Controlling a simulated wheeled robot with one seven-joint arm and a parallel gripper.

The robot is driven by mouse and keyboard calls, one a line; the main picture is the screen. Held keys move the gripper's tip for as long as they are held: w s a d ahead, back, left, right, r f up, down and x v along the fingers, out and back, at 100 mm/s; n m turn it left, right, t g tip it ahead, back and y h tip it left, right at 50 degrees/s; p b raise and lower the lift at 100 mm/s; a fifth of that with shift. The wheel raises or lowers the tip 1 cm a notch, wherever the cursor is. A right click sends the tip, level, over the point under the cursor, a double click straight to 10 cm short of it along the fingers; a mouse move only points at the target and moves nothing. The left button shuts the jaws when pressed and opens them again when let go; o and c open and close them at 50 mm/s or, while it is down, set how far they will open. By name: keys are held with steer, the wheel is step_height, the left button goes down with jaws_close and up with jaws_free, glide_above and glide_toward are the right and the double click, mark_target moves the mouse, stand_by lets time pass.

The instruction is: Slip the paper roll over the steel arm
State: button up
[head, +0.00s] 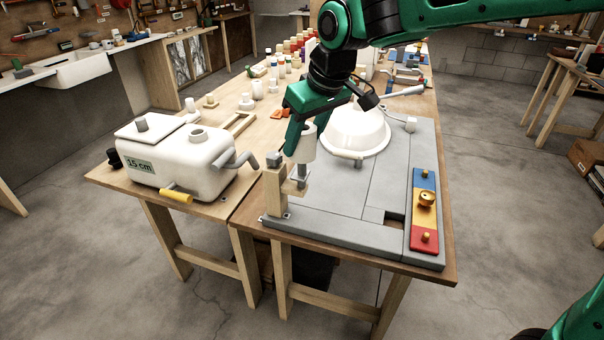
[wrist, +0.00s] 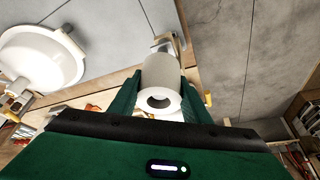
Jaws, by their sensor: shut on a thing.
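My gripper (head: 297,128) points down at the left front of the grey board and is shut on the white paper roll (head: 307,146). The wrist view shows the roll (wrist: 161,71) between both fingers, its open core facing the camera. Short upright steel (head: 302,171), which I take for the steel arm, shows just below the roll, on a wooden bracket beside a wooden post (head: 274,192). The roll looks roughly upright and in line above the steel. The roll hides the steel's upper end, so I cannot tell whether it is inside the core.
A white tank (head: 178,158) marked "15 cm" stands left of the post, its grey pipe and yellow handle close by. A coloured strip with knobs (head: 424,209) lies right. The board's front middle is clear.

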mark_target(312, 139)
steer(key=shift+f, duration=2.55)
stand_by(2.5)
steer(key=o, duration=1.4)
steer(key=shift+c, duration=0.2)
steer(key=v, duration=1)
steer(key=shift+s+d+r, duration=0.1)
steer(key=shift+d+r, duration=0.05)
steer(key=shift+r, duration=0.15)
